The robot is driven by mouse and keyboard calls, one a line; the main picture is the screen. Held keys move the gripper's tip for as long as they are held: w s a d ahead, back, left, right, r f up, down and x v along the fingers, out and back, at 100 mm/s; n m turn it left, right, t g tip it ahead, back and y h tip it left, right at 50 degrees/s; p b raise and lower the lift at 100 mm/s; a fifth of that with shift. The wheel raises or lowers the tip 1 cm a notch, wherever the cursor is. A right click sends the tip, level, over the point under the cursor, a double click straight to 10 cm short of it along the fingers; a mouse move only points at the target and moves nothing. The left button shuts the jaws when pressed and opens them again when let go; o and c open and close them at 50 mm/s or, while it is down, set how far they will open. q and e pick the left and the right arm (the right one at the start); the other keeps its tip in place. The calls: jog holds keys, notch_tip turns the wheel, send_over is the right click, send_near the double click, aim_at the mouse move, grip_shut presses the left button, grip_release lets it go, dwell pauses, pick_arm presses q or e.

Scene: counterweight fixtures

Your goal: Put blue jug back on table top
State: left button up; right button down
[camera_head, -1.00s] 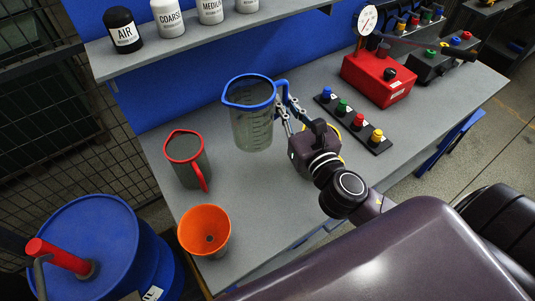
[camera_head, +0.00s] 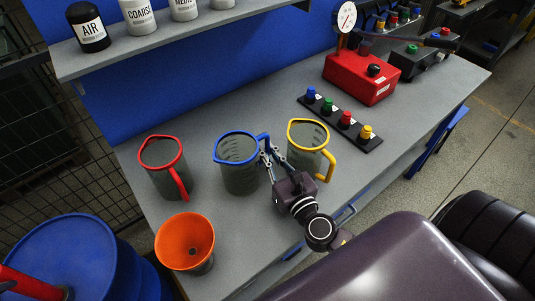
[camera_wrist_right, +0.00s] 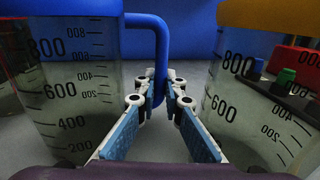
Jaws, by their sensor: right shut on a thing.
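The blue-rimmed clear jug (camera_head: 240,178) stands upright between the red and yellow jugs, at or just above the grey table top (camera_head: 222,112); I cannot tell if its base touches. My right gripper (camera_head: 266,157) is shut on its blue handle, on the jug's right side. In the right wrist view the handle (camera_wrist_right: 160,50) runs down between the fingertips (camera_wrist_right: 160,97), and the jug's marked wall (camera_wrist_right: 75,105) fills the left. My left gripper is not in view.
The yellow jug (camera_head: 302,158) stands close to the right of my gripper. Behind are a knob strip (camera_head: 340,122), a red gauge box (camera_head: 360,78) and a shelf of canisters (camera_head: 180,35).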

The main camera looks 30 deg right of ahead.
jog(key=shift+f, duration=0.15)
jog(key=c, duration=2.3)
grip_release()
jog(key=shift+s, duration=0.15)
jog(key=s+b, duration=0.1)
jog(key=s, duration=0.2)
jog(key=s+b, duration=0.1)
jog(key=s, duration=0.3)
jog(key=s+b, duration=0.2)
jog(key=s, duration=0.1)
jog(key=shift+s+a, duration=0.35)
jog(key=shift+s, duration=0.05)
jog(key=shift+s+r, duration=0.25)
jog(key=shift+s, duration=0.25)
